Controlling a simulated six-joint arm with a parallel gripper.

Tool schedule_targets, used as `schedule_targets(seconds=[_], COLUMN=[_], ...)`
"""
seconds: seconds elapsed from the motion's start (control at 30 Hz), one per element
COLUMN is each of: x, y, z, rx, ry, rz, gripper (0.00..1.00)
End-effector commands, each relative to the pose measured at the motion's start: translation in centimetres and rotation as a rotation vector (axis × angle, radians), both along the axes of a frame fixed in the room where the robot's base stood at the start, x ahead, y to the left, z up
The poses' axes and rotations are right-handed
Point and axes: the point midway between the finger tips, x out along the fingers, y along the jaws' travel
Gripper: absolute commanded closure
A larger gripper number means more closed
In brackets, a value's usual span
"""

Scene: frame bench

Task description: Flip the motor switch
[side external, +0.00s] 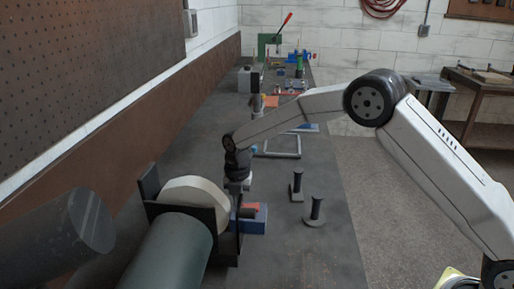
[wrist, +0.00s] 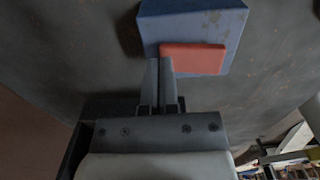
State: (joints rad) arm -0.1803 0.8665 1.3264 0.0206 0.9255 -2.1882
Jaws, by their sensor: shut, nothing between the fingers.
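The motor switch is a blue box (wrist: 192,22) with a flat red rocker or paddle (wrist: 193,59) on it. In the side view the blue box (side external: 252,224) sits on the bench beside the black wheel housing, with the red part (side external: 250,208) on top. My gripper (wrist: 160,62) is shut and empty. In the wrist view its fingertips are at the left end of the red part, overlapping its edge; I cannot tell whether they touch it. In the side view my gripper (side external: 236,186) is above and behind the box, its fingertips partly hidden by the housing.
A cream wheel (side external: 193,196) in a black housing (side external: 222,215) stands left of the switch, with a large green motor cylinder (side external: 168,252) in front. Two dark upright pegs (side external: 315,210) stand to the right.

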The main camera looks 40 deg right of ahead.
Motion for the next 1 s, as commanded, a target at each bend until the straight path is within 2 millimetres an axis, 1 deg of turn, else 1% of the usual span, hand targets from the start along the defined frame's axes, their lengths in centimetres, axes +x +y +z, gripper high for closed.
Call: schedule_targets(seconds=[0.3, 0.8, 1.0], x=[0.0, 0.0, 0.2], y=[0.0, 0.0, 0.1], z=[1.1, 1.4, 2.2], rx=[0.0, 0.001, 0.001], ry=[-0.001, -0.001, -0.004], rz=[0.0, 0.0, 0.0], gripper=[1.0, 1.0, 1.0])
